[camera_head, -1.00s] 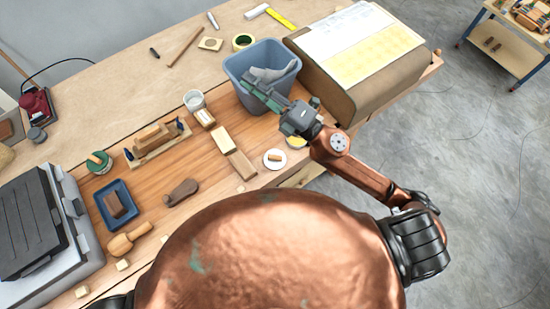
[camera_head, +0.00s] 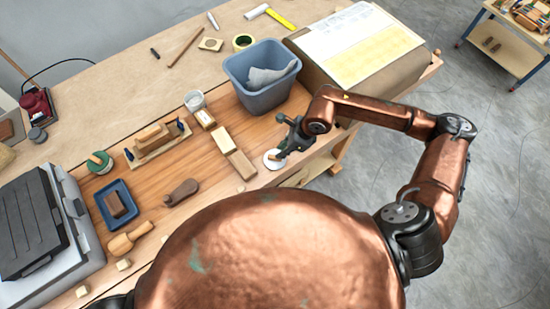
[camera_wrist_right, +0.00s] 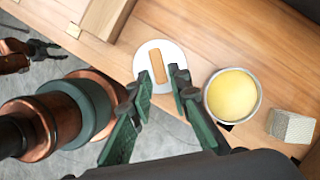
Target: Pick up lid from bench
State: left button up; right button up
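The lid is a white disc with a wooden bar handle. In the right wrist view the lid (camera_wrist_right: 173,92) lies flat on the bench near its front edge. My right gripper (camera_wrist_right: 162,76) is open, its fingertips on either side of the handle with gaps showing. In the head view the right gripper (camera_head: 279,153) is over the lid (camera_head: 269,163) and partly hides it. What seems to be my left gripper (camera_wrist_right: 45,49) is small and dark at the upper left of the wrist view, off the bench; its opening is unclear.
A tin with yellow contents (camera_wrist_right: 233,95) stands just right of the lid, with a pale textured block (camera_wrist_right: 290,126) beyond it. Wooden blocks (camera_head: 241,164) lie to the lid's left. A blue-grey bin (camera_head: 262,97) stands behind.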

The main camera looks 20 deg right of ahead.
aim_at(275, 159)
jog(key=p+x, duration=0.1)
jog(key=x, duration=0.4)
jog(key=shift+s+a, duration=0.1)
jog(key=shift+s, duration=0.1)
jog(key=shift+c, duration=0.2)
grip_shut()
